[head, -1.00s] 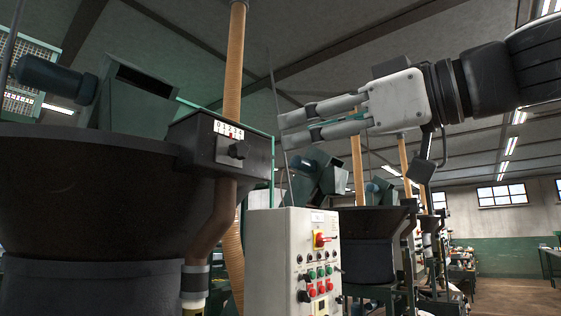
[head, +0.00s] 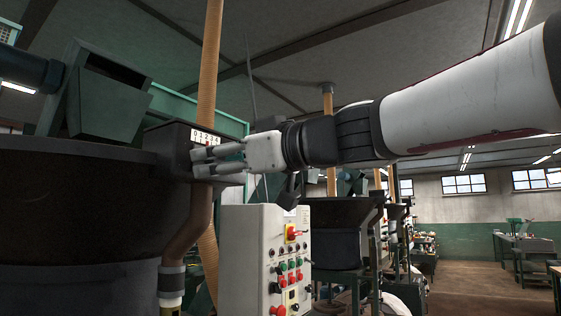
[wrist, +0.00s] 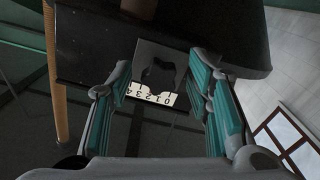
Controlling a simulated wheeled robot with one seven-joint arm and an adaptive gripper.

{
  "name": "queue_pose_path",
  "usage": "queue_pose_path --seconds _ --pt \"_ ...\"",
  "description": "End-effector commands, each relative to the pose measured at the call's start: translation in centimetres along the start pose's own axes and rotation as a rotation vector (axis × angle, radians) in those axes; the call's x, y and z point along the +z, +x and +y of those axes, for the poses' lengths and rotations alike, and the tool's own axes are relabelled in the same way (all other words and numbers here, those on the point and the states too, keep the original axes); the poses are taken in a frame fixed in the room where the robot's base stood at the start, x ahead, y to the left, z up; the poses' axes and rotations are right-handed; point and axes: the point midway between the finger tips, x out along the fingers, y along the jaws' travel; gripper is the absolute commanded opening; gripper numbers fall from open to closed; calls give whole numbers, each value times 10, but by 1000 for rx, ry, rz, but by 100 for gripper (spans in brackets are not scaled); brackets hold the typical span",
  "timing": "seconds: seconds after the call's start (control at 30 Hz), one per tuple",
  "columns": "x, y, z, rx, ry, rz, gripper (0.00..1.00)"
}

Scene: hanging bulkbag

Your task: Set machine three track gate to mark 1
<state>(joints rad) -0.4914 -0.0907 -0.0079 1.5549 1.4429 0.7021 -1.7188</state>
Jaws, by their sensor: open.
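The track gate is a dark box (head: 165,142) on the rim of the large hopper, with a white number scale (head: 205,136) reading 0 to 4. My gripper (head: 195,163) is at the box's front face and hides the knob in the head view. In the wrist view my gripper (wrist: 161,68) is open, with fingers either side of the knob.
A white control cabinet (head: 265,260) with coloured buttons stands below my gripper. The dark hopper (head: 70,200) fills the left. A tan ribbed hose (head: 210,60) rises behind the box. More machines stand behind; open floor lies at right.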

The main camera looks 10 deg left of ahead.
Motion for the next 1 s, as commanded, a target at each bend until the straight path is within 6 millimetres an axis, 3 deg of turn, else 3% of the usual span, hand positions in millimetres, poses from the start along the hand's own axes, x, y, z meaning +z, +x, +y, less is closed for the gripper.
queue_pose_path --seconds 0.13,0.33,1.0 --pt "0 0 0 0 0 0 46" --pt "0 0 0 0 0 0 0" --pt "-4 -1 -12 1 0 1 0"
